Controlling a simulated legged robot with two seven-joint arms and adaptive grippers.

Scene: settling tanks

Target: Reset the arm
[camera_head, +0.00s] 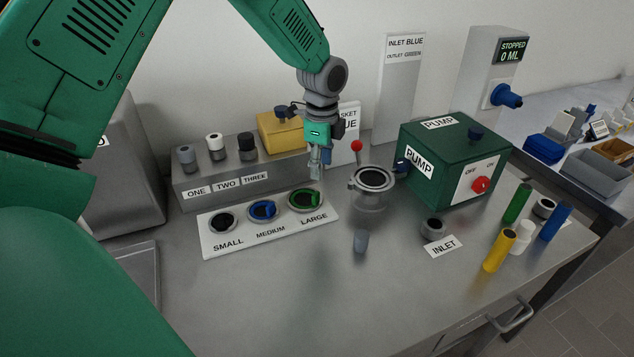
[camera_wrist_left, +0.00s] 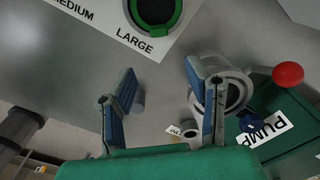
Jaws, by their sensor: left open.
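My left gripper (camera_head: 319,168) hangs above the steel bench, pointing down, between the LARGE ring and the grey round fitting. In the left wrist view its two blue-grey fingers (camera_wrist_left: 160,105) stand apart with nothing between them. The green arm comes in from the upper left. The right gripper is not in view. The green LARGE ring (camera_head: 305,200) lies on a white board (camera_head: 270,240) with the blue MEDIUM ring (camera_head: 263,211) and the black SMALL ring (camera_head: 223,222). The grey round fitting (camera_head: 371,191) also shows behind one finger in the left wrist view (camera_wrist_left: 237,90).
A green PUMP box (camera_head: 440,150) with a red knob (camera_head: 480,185) stands right of the fitting. A small grey cylinder (camera_head: 361,241) stands on the bench in front. A grey block (camera_head: 240,184) holds knobs behind the board. Coloured tubes (camera_head: 500,250) stand at right. The front bench is mostly clear.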

